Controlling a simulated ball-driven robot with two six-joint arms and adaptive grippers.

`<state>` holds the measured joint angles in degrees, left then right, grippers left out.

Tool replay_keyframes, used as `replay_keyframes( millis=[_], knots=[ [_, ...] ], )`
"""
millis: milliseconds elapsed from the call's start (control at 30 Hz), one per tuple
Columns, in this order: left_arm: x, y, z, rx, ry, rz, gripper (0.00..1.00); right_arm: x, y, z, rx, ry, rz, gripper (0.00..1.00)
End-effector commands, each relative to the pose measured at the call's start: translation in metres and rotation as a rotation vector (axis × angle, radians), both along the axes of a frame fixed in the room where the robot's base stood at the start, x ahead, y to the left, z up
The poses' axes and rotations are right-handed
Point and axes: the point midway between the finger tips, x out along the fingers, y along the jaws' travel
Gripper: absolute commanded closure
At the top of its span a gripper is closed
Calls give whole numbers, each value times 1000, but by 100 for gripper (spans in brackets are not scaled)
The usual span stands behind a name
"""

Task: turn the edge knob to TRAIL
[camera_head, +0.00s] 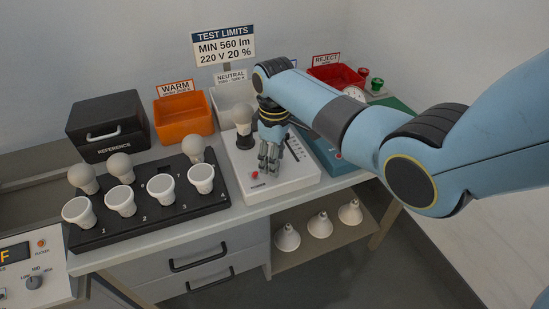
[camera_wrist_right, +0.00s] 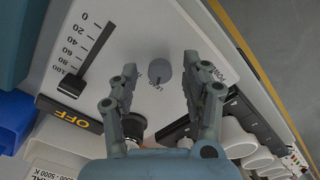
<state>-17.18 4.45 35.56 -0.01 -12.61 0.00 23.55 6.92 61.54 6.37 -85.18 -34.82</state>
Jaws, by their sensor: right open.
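A grey round knob (camera_wrist_right: 163,70) sits on the white tester panel (camera_wrist_right: 125,35), beside printing that looks like "LEAD". I cannot read TRAIL or tell the knob's exact setting. My right gripper (camera_wrist_right: 170,82) is open, its two fingers on either side of the knob in the wrist view and apart from each other. I cannot tell whether they touch it. In the head view my right gripper (camera_head: 269,158) points down over the white tester (camera_head: 292,182) and hides the knob. My left gripper is not in view.
A black slider (camera_wrist_right: 71,85) with a 0–100 scale and an OFF display (camera_wrist_right: 72,120) are near the knob. A bulb (camera_head: 242,118) stands behind the gripper. A red button (camera_head: 254,174) is at the front.

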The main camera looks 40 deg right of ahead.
Motion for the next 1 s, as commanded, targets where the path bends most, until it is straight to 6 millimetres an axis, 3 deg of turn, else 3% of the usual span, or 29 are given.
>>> replay_keyframes(
  millis=[233, 600, 1000],
  knots=[
    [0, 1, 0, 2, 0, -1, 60, 0, 0, 0, 0, 0, 0, 55],
    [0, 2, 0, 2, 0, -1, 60, 0, 0, 0, 0, 0, 0, 100],
    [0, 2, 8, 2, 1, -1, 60, 0, 0, 1, 1, 1, -63, 100]
  ],
)
